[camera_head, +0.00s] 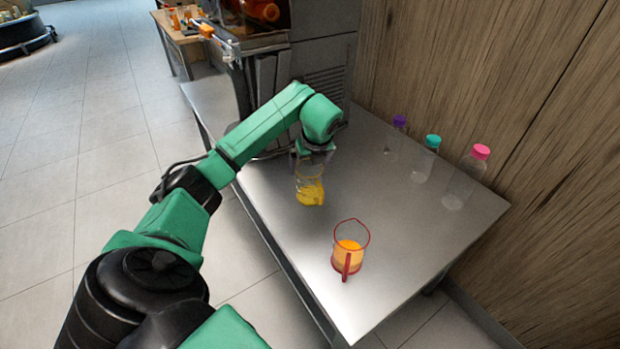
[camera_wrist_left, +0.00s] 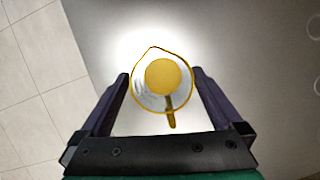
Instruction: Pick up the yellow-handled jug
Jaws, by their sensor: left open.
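The yellow-handled jug (camera_head: 310,188) stands on the metal table, a clear jug with yellow liquid low inside. In the left wrist view the jug (camera_wrist_left: 162,80) shows from above, with a yellow rim and its yellow handle pointing down the picture. My left gripper (camera_head: 313,156) is over the jug's top in the head view. In the wrist view the open fingers of my left gripper (camera_wrist_left: 161,84) lie on either side of the jug, with small gaps visible. The gripper hides part of the jug's top in the head view. My right gripper is not in view.
A red-handled jug (camera_head: 349,255) with orange liquid stands nearer on the table (camera_head: 380,300). Bottles with purple (camera_head: 399,121), teal (camera_head: 432,141) and pink (camera_head: 480,151) caps stand along the wooden wall. A juicer machine (camera_head: 320,60) is at the back. The table's middle right is clear.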

